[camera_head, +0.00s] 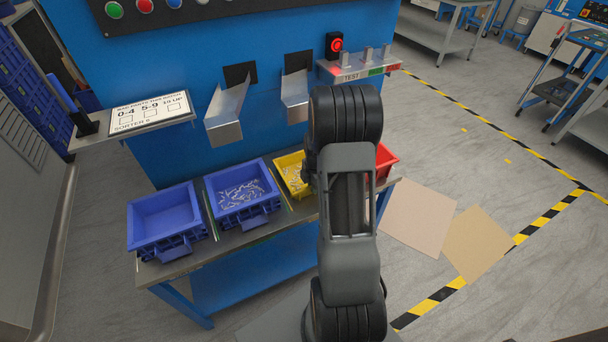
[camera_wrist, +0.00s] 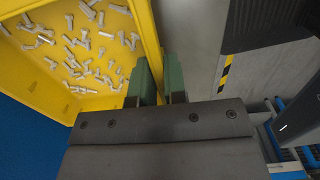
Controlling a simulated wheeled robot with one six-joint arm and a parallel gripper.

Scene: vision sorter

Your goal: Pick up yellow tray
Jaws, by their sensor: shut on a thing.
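The yellow tray (camera_head: 288,176) stands on the bench between a blue tray and a red tray, partly hidden behind my arm in the head view. It holds several small pale parts. In the wrist view the yellow tray (camera_wrist: 100,101) fills the upper left, with the parts inside. My gripper (camera_wrist: 160,83) has its two green fingers on either side of the tray's wall and is shut on it. In the head view my arm hides the gripper.
A blue tray with pale parts (camera_head: 212,204) is left of the yellow one, and an empty blue tray (camera_head: 134,230) is at the bench's left end. A red tray (camera_head: 388,160) is on the right. Metal chutes (camera_head: 225,133) hang above the bench (camera_head: 205,246). Cardboard sheets (camera_head: 418,216) lie on the floor.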

